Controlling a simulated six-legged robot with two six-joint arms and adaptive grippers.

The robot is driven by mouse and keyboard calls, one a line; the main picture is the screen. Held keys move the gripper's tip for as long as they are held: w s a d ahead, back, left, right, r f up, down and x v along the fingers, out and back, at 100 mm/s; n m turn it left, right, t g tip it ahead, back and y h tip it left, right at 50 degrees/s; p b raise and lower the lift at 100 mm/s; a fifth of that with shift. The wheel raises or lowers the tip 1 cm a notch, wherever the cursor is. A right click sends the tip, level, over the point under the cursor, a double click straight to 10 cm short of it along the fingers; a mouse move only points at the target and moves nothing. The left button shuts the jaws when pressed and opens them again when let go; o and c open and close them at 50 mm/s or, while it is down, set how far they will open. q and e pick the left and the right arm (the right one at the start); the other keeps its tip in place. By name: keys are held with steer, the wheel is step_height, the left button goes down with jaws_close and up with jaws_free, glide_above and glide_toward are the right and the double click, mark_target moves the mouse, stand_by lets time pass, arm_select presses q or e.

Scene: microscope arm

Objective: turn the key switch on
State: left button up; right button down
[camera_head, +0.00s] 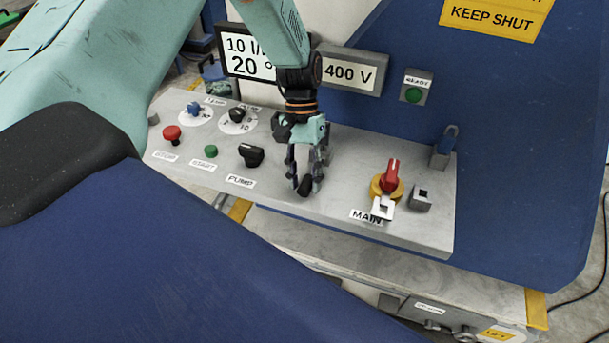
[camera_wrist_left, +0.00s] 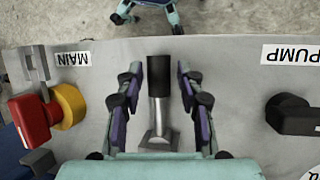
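My left gripper (camera_head: 305,178) is low over the grey control panel (camera_head: 345,205), fingers pointing down. In the left wrist view its two fingers (camera_wrist_left: 158,88) stand apart on either side of a part with a black end (camera_wrist_left: 159,70) and a metal shaft on a small grey base. A gap shows on each side, so the fingers do not grip it. Its black end (camera_head: 304,186) also shows in the head view between the fingertips. No label for it is visible, so I cannot tell for sure that it is the key switch. My right gripper is not in view.
Right of the gripper is the red MAIN switch (camera_head: 391,175) on a yellow disc, then a small grey block (camera_head: 421,199). To its left are the black PUMP knob (camera_head: 251,155), a green button (camera_head: 211,151) and a red button (camera_head: 172,133). Displays (camera_head: 351,72) stand behind.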

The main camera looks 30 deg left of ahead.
arm_select(q)
steer(key=shift+w+d+f, duration=0.1)
steer(key=shift+w, duration=0.2)
steer(key=shift+c, duration=1.4)
steer(key=shift+s, duration=0.2)
jaws_close()
